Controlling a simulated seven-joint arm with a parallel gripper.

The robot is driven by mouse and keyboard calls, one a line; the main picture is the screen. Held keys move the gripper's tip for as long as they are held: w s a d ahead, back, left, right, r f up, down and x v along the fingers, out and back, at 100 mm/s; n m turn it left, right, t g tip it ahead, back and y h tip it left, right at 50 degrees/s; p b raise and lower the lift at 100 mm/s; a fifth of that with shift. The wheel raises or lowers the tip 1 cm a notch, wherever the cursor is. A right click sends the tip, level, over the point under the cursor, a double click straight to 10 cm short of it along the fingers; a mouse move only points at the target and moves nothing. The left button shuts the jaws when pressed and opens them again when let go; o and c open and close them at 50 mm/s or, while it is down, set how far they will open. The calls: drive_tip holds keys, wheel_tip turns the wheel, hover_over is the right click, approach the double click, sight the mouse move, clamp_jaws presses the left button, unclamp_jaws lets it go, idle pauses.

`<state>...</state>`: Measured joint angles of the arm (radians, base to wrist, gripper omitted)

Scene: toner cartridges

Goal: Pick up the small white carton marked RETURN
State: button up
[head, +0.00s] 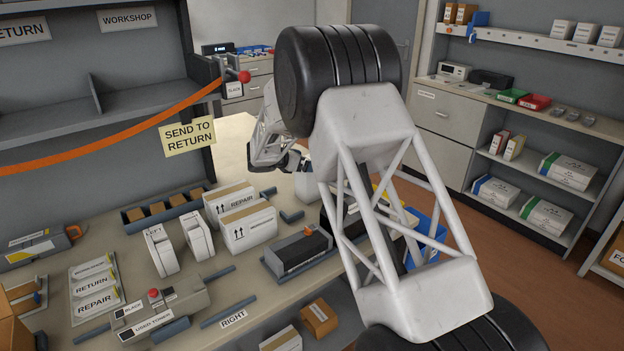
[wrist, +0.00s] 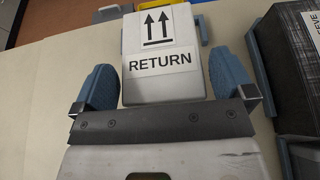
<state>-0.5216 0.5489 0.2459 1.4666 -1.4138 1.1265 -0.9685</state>
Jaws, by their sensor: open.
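The small white carton marked RETURN (wrist: 162,88) fills the upper middle of the wrist view, with two black up-arrows above the word. My gripper (wrist: 161,66) is open, with one blue finger on the left of the carton and the other on its right. In the head view, a white box (head: 306,181) shows beside my gripper (head: 293,163), partly hidden by my arm.
A dark box (wrist: 295,65) stands close on the right in the wrist view, with a blue rail (wrist: 259,68) beside it. White REPAIR cartons (head: 249,226), a black cartridge (head: 297,250) and white cartridges (head: 198,235) stand on the bench (head: 225,268). Bare bench lies left of the carton.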

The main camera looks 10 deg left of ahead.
drive_tip(key=shift+x, duration=1.1)
drive_tip(key=shift+c, duration=0.3)
drive_tip(key=c, duration=1.2)
